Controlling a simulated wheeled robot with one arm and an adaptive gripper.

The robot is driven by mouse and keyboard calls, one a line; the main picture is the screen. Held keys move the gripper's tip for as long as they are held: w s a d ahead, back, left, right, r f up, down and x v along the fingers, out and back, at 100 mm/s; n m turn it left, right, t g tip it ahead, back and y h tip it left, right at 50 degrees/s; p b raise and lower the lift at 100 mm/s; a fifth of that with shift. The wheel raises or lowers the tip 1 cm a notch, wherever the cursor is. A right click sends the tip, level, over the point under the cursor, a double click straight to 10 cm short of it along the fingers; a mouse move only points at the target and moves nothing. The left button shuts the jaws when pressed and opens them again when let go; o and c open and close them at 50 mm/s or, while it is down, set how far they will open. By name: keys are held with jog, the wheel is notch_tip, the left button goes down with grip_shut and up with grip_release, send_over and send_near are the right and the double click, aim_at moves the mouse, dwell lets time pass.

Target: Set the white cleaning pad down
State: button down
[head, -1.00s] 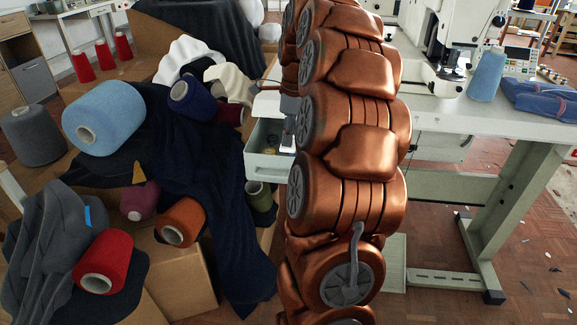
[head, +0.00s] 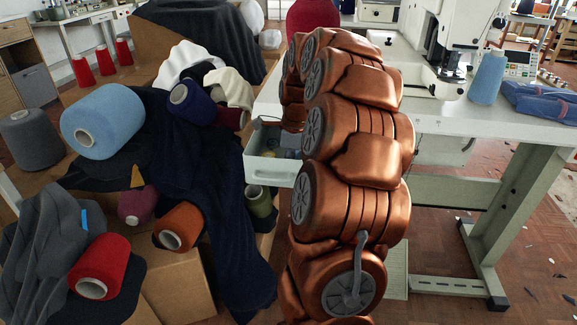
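I cannot make out a white cleaning pad in the head view. My gripper is not visible; my own copper-coloured arm rises through the middle of the picture and hides what is behind it. The white table (head: 450,121) of the sewing station stands behind and to the right of my arm. An open pale drawer (head: 272,169) sticks out under the table's left end, with small items inside that are too small to name. Part of the drawer is behind my arm.
A sewing machine (head: 455,40), a light-blue thread cone (head: 488,78) and folded blue fabric (head: 545,101) stand on the table. On the left, cardboard boxes (head: 180,287) carry dark cloth and several thread cones, including a large light-blue one (head: 112,118). A red rounded object (head: 312,14) shows behind my arm.

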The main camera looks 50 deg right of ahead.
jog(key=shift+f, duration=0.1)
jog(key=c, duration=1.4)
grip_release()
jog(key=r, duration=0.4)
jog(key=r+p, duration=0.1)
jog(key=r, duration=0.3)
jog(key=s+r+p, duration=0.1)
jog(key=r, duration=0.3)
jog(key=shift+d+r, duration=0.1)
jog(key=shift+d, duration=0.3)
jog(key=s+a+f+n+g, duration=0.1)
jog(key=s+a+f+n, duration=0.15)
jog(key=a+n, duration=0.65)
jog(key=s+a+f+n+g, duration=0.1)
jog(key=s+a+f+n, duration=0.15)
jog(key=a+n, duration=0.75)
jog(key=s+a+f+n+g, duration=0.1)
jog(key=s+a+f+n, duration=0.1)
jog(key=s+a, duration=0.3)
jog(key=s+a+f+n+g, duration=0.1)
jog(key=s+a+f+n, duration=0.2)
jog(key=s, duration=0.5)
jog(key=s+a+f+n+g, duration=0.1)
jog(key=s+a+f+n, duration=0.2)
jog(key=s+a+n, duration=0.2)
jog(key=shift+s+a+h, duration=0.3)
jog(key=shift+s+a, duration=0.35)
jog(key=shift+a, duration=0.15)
